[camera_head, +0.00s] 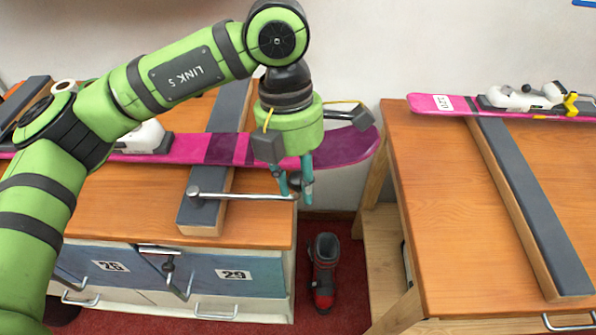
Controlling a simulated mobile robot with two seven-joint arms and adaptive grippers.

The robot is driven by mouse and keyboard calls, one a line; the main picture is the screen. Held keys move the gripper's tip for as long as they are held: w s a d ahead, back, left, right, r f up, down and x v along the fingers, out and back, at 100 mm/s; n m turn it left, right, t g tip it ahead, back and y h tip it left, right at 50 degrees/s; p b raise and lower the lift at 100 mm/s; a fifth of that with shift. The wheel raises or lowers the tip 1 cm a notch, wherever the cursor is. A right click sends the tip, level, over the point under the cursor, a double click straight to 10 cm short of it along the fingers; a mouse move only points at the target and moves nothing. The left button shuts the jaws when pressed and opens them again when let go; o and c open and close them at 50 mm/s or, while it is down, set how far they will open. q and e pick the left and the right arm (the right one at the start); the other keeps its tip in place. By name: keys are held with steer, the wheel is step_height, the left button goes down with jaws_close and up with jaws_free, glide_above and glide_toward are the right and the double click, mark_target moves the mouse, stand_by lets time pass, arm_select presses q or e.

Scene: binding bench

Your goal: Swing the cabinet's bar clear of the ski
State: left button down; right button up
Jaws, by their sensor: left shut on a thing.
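The cabinet's bar (240,196) is a thin silver rod with a round pivot end on the padded block at its left. It runs to the right along the top of the left cabinet. My left gripper (295,192) points down at the bar's right end, with its teal fingers shut on it. The magenta ski (215,149) lies behind the bar, across the grey pads, with its rounded tip out past the cabinet's right edge. My left arm and gripper hide part of the ski. In this view the bar lies in front of the ski, apart from it. My right gripper is not in view.
The left cabinet's wooden top (120,205) has drawers marked 26 and 29 below. A red and black ski boot (324,272) stands on the red floor in the gap. The right bench (440,200) bears a second pink ski (450,106) and a long grey pad (530,210).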

arm_select(q)
steer(key=shift+s+f, duration=0.15)
steer(key=shift+s, duration=0.05)
stand_by(0.3)
steer(key=c, duration=0.9)
jaws_free()
steer(key=shift+a, duration=0.1)
steer(key=shift+s, duration=0.1)
steer(key=shift+r, duration=0.3)
steer(key=r, duration=0.3)
steer(key=w+r, duration=0.1)
steer(key=r, duration=0.3)
steer(key=w+a+r, duration=0.1)
steer(key=r, duration=0.3)
steer(key=shift+a+r, duration=0.1)
steer(key=shift+r, duration=0.15)
